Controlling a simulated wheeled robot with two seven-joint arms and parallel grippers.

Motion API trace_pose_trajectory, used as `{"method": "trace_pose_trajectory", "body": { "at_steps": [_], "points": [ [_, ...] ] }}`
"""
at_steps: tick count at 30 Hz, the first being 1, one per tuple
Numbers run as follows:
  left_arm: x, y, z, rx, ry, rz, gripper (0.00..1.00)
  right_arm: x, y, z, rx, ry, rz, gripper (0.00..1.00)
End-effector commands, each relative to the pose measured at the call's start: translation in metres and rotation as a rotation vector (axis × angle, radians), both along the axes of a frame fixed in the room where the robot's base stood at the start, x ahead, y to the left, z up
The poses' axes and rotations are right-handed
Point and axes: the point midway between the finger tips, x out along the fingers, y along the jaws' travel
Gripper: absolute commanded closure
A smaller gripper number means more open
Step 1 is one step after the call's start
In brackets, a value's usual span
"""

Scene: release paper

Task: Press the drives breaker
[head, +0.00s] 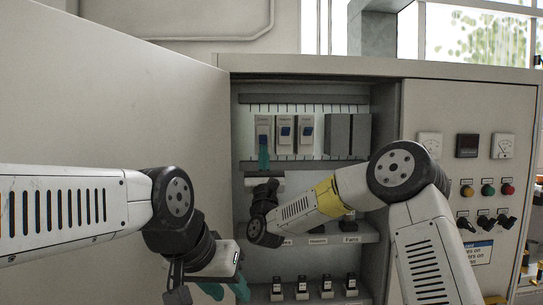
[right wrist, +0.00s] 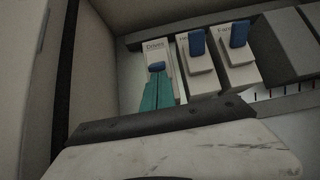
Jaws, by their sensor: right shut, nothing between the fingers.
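The drives breaker (head: 263,123) is the leftmost of three white breakers in the open cabinet. Its label and blue lever (right wrist: 157,67) show in the right wrist view, where the lever looks shorter than the other two. My right gripper (head: 264,150) points up at this breaker, fingers shut and empty. In the right wrist view its teal fingertips (right wrist: 158,78) are at the lower edge of the lever; I cannot tell whether they touch. My left gripper (head: 226,291) is low at the cabinet's front, teal fingers spread and empty.
Two more breakers (right wrist: 196,65) (right wrist: 238,50) with blue levers stand to the right. Grey blocks (head: 338,135) follow them. A shelf with labels (head: 318,240) and several black switches (head: 302,287) lie below. The open door (head: 110,110) bounds the left side.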

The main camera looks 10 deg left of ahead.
Motion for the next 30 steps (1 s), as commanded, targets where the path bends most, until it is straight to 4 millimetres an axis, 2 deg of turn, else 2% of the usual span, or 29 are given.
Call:
{"method": "trace_pose_trajectory", "body": {
  "at_steps": [14, 30],
  "points": [
    [0.0, 0.0, 0.0, 0.0, 0.0, 0.0, 0.64, -0.008, -0.002, 0.008, -0.028, 0.134, 0.001, 1.0],
    [0.0, 0.0, 0.0, 0.0, 0.0, 0.0, 0.64, -0.026, -0.005, 0.039, -0.121, 0.604, 0.002, 1.0]
  ]
}}
